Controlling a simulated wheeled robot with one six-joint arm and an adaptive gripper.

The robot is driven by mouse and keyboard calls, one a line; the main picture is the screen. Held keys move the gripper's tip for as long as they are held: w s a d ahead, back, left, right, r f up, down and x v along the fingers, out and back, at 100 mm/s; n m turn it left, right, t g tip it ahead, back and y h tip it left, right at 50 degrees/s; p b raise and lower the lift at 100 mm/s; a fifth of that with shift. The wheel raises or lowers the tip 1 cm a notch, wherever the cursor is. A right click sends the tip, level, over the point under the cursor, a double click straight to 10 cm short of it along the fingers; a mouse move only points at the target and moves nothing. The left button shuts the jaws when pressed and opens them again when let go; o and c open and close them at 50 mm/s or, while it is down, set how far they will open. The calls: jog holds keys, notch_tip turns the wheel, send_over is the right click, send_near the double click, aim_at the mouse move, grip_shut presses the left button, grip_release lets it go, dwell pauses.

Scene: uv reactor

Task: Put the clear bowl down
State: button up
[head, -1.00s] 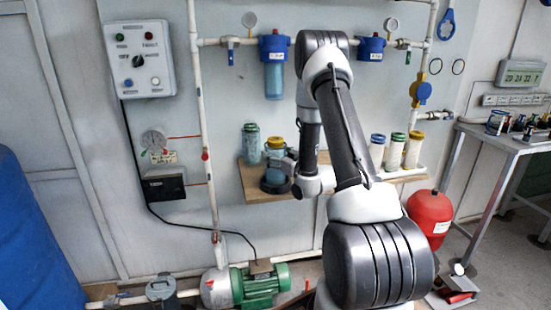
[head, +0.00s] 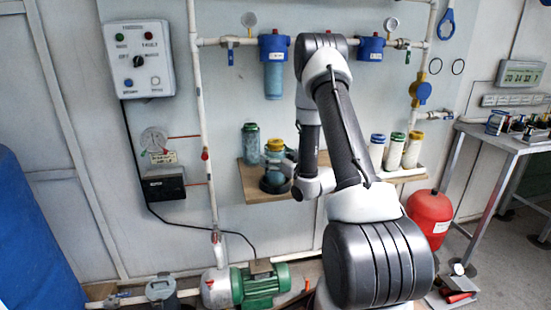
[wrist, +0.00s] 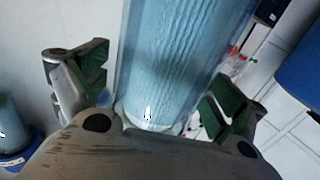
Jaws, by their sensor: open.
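The clear bowl (wrist: 175,60), a see-through cylinder with a bluish tint, fills the middle of the wrist view. It lies between the two fingers of my gripper (wrist: 150,95). The fingers, with green pads, are spread apart, and gaps show on both sides of the bowl. In the head view my gripper (head: 279,176) is at the left part of the wooden shelf (head: 250,188), in front of a yellow-topped cartridge (head: 275,146). The bowl's base is too small and covered there to tell its contact with the shelf.
A green-topped cartridge (head: 251,142) stands close on the left of my gripper. Several capped cartridges (head: 396,150) stand on the shelf's right part. A blue-headed filter housing (head: 274,68) hangs above on the pipe. A green pump (head: 262,285) stands below.

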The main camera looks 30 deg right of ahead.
jog(key=s+r, duration=0.1)
jog(key=s, duration=0.2)
jog(key=s+r+n+g, duration=0.1)
jog(key=s, duration=0.2)
jog(key=s+d+r+g, duration=0.1)
jog(key=s, duration=0.2)
jog(key=shift+s, duration=0.3)
jog(key=s+a+r+m+g+h, duration=0.15)
jog(key=s+r+g+h, duration=0.45)
jog(key=r, duration=0.6)
jog(key=s+a+r+g+y, duration=0.1)
jog(key=s+a, duration=0.3)
jog(key=s, duration=0.8)
jog(key=s+a+r+m+g+y, duration=0.1)
jog(key=s+a+r+g, duration=0.2)
jog(key=s, duration=1)
jog(key=a+g, duration=0.1)
jog(key=a, duration=0.1)
jog(key=shift+a+g+y, duration=0.3)
jog(key=shift+y, duration=0.1)
